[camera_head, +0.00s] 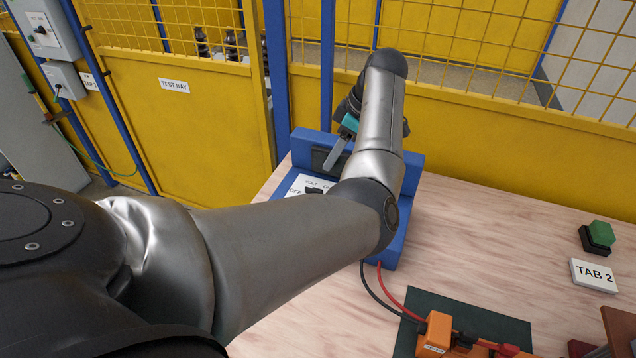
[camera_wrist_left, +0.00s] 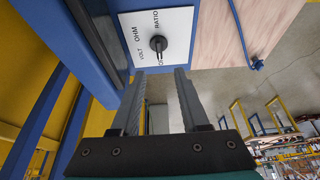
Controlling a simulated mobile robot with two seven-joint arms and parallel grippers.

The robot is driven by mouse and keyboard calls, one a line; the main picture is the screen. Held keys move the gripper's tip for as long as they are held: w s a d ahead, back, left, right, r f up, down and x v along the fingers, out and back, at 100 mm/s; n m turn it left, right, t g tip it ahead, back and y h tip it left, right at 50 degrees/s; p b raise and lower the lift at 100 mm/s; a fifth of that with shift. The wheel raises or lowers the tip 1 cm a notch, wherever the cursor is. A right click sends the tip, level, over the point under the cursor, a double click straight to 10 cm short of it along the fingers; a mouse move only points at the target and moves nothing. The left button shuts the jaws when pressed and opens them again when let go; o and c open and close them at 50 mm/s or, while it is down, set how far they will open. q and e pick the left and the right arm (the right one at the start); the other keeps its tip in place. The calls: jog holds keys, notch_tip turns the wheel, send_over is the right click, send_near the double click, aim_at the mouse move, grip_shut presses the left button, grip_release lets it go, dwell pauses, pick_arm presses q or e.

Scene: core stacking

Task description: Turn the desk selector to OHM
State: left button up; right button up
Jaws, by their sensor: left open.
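The desk selector is a black knob on a white label plate on the blue desk unit. In the left wrist view the knob (camera_wrist_left: 158,43) has a pale line that seems to run toward the partly hidden label starting with O, near VOLT; OHM and RATIO are also printed on the plate. In the head view the knob (camera_head: 313,190) is partly covered by my left arm. My left gripper (camera_wrist_left: 159,72) is open and empty, its two fingers apart just short of the knob. In the head view a grey finger of the left gripper (camera_head: 337,157) shows above the plate.
The blue desk unit (camera_head: 411,162) stands on a wooden table (camera_head: 480,230). Red and black leads run to an orange device (camera_head: 437,335) on a dark mat. A green block (camera_head: 601,233) and a TAB 2 sign (camera_head: 594,275) are at right. Yellow fencing (camera_head: 500,140) stands behind.

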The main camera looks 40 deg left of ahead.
pick_arm(q)
jog(key=b+x, duration=0.1)
jog(key=x, duration=0.9)
jog(key=shift+a+f, duration=0.1)
jog(key=shift+f, duration=0.1)
jog(key=shift+a+f, duration=0.25)
jog(key=shift+f, duration=0.3)
pick_arm(e)
jog(key=shift+w+f, duration=0.7)
jog(key=shift+w, duration=0.2)
pick_arm(q)
jog(key=shift+c, duration=0.2)
grip_shut()
pick_arm(e)
jog(key=shift+s, duration=0.2)
